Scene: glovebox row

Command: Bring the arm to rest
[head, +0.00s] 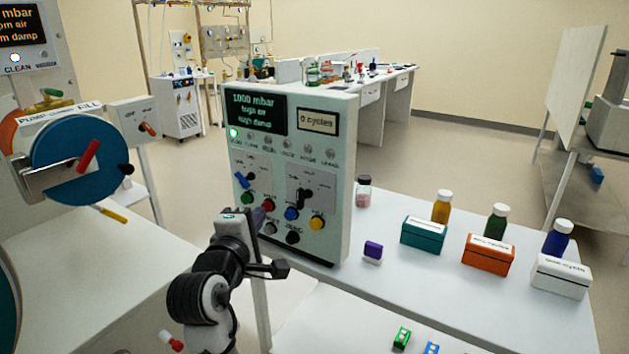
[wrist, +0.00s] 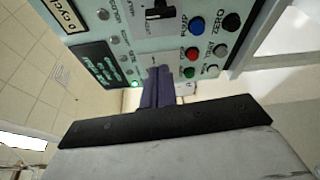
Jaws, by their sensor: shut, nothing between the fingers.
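My gripper (head: 261,214) is shut and empty, in front of the lower left of a pale green control panel (head: 340,190). In the wrist view its dark purple fingers (wrist: 159,76) lie together and point at the panel face (wrist: 140,35), close to the buttons. I cannot tell whether the fingertips touch it. My arm is raised and bent in front of the panel. A second display (head: 318,121) reads 0 cycles.
A white bench (head: 440,310) to the right holds teal (head: 423,238), orange (head: 487,256) and white (head: 561,277) boxes, several bottles and a small purple block (head: 373,250). A blue round port (head: 80,160) stands at left. Open floor (head: 470,150) lies behind.

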